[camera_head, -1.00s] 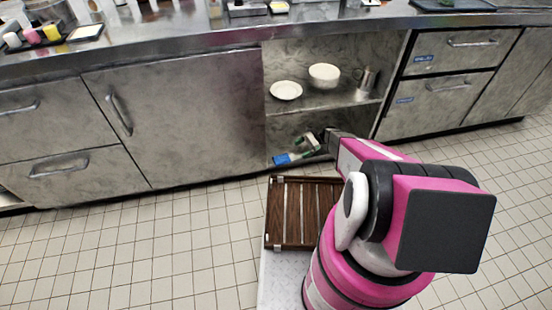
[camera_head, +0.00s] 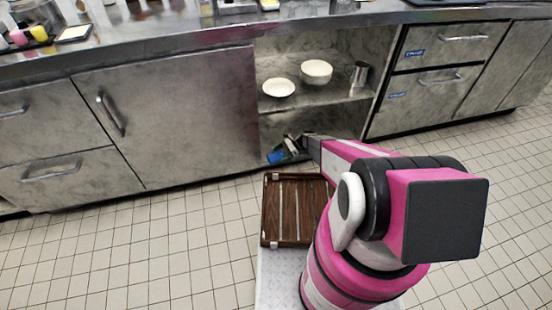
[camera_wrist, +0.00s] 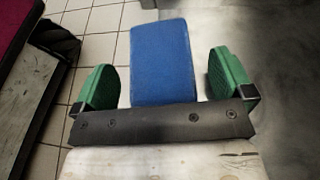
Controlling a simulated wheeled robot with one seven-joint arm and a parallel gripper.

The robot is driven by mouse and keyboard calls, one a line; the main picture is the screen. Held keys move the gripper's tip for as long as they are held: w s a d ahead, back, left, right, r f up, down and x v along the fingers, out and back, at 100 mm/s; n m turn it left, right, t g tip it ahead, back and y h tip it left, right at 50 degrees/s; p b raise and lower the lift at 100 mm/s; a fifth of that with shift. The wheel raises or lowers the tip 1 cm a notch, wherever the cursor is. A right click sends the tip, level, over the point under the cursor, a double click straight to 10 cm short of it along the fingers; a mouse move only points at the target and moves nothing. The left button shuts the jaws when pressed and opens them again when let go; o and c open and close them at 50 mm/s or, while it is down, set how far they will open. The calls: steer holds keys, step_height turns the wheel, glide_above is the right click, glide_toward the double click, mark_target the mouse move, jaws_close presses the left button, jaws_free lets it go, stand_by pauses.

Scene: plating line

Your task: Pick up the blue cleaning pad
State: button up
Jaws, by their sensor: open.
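The blue cleaning pad (camera_wrist: 162,62) shows in the wrist view as a flat blue block between the two green fingers of my gripper (camera_wrist: 166,80). The fingers are open, with a gap visible on each side of the pad. The near end of the pad is hidden behind the dark gripper bar. In the head view the pad (camera_head: 276,157) is a small blue patch at the lower shelf opening of the counter, with my gripper (camera_head: 288,149) at it. My arm hides part of that opening.
A brown slatted wooden tray (camera_head: 267,217) lies in front of the opening, below my arm. The upper shelf (camera_head: 305,100) holds a white plate (camera_head: 278,87), a white bowl (camera_head: 316,71) and a metal pitcher (camera_head: 359,73). Tiled floor (camera_head: 190,240) is free at left.

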steer(key=c, duration=1)
steer(key=shift+r, duration=0.15)
